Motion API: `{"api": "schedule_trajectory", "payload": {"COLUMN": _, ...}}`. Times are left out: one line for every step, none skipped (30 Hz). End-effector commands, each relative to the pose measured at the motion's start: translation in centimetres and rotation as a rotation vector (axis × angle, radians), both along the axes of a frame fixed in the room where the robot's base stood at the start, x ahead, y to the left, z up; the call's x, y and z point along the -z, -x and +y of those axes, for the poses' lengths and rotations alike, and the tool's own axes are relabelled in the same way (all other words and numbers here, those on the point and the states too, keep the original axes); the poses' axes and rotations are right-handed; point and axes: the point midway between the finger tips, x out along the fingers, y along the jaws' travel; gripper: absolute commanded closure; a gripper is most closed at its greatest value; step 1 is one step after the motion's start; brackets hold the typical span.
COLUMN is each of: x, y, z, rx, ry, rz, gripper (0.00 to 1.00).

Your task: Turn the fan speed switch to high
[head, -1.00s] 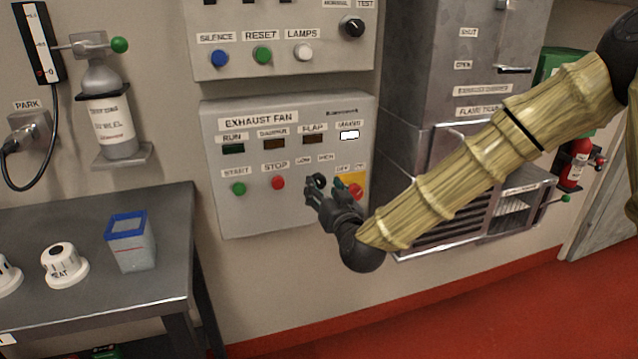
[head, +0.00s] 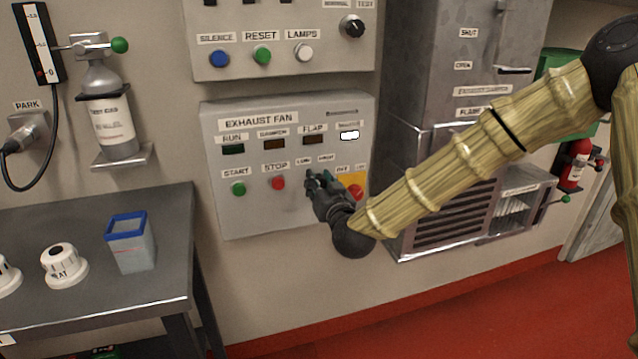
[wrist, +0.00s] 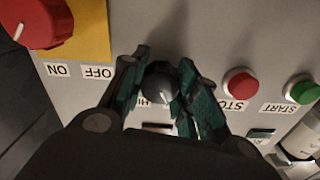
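The fan speed switch is a dark round knob (wrist: 162,82) on the grey exhaust fan panel (head: 235,205), between the LOW and HIGH labels. In the head view my gripper (head: 318,180) is at the panel and hides most of the knob. In the wrist view, which sees the panel upside down, my gripper (wrist: 163,88) has its two teal-padded fingers on either side of the knob. The fingers are apart and very close to the knob; whether they touch it I cannot tell. The knob's pale pointer mark shows, but the HIGH label is partly covered.
A red knob on a yellow plate (head: 352,181), marked OFF and ON, is just right of my gripper. The red stop button (head: 278,183) and green start button (head: 238,188) are to its left. A metal table (head: 165,285) stands at lower left.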

Motion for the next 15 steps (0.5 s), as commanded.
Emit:
{"api": "schedule_trajectory", "payload": {"x": 0.0, "y": -0.01, "z": -0.03, "rx": 0.001, "ry": 0.0, "rz": 0.0, "gripper": 0.94}}
{"api": "schedule_trajectory", "payload": {"x": 0.0, "y": -0.01, "z": -0.03, "rx": 0.001, "ry": -0.001, "rz": 0.0, "gripper": 0.94}}
{"api": "schedule_trajectory", "payload": {"x": 0.0, "y": -0.01, "z": -0.04, "rx": 0.001, "ry": -0.002, "rz": 0.001, "gripper": 0.94}}
{"api": "schedule_trajectory", "payload": {"x": 0.01, "y": -0.01, "z": -0.04, "rx": 0.001, "ry": -0.004, "rz": 0.001, "gripper": 0.94}}
{"api": "schedule_trajectory", "payload": {"x": 0.01, "y": -0.01, "z": -0.04, "rx": 0.001, "ry": -0.006, "rz": 0.002, "gripper": 0.94}}
{"api": "schedule_trajectory", "payload": {"x": 0.01, "y": -0.02, "z": -0.05, "rx": 0.001, "ry": -0.011, "rz": 0.004, "gripper": 0.94}}
{"api": "schedule_trajectory", "payload": {"x": 0.02, "y": -0.01, "z": -0.04, "rx": 0.001, "ry": -0.016, "rz": 0.005, "gripper": 0.94}}
{"api": "schedule_trajectory", "payload": {"x": 0.02, "y": -0.02, "z": -0.05, "rx": 0.001, "ry": -0.023, "rz": 0.008, "gripper": 0.94}}
{"api": "schedule_trajectory", "payload": {"x": 0.03, "y": -0.02, "z": -0.05, "rx": 0.001, "ry": -0.033, "rz": 0.011, "gripper": 0.94}}
{"api": "schedule_trajectory", "payload": {"x": 0.03, "y": -0.01, "z": -0.06, "rx": 0.001, "ry": -0.044, "rz": 0.014, "gripper": 0.94}}
{"api": "schedule_trajectory", "payload": {"x": 0.03, "y": -0.01, "z": -0.06, "rx": 0.001, "ry": -0.056, "rz": 0.018, "gripper": 0.94}}
{"api": "schedule_trajectory", "payload": {"x": 0.03, "y": -0.02, "z": -0.05, "rx": 0.001, "ry": -0.074, "rz": 0.024, "gripper": 0.94}}
{"api": "schedule_trajectory", "payload": {"x": 0.03, "y": -0.01, "z": -0.06, "rx": 0.001, "ry": -0.09, "rz": 0.03, "gripper": 0.94}}
{"api": "schedule_trajectory", "payload": {"x": 0.03, "y": -0.01, "z": -0.06, "rx": 0.001, "ry": -0.107, "rz": 0.035, "gripper": 0.94}}
{"api": "schedule_trajectory", "payload": {"x": 0.02, "y": -0.02, "z": -0.06, "rx": 0.001, "ry": -0.134, "rz": 0.043, "gripper": 0.94}}
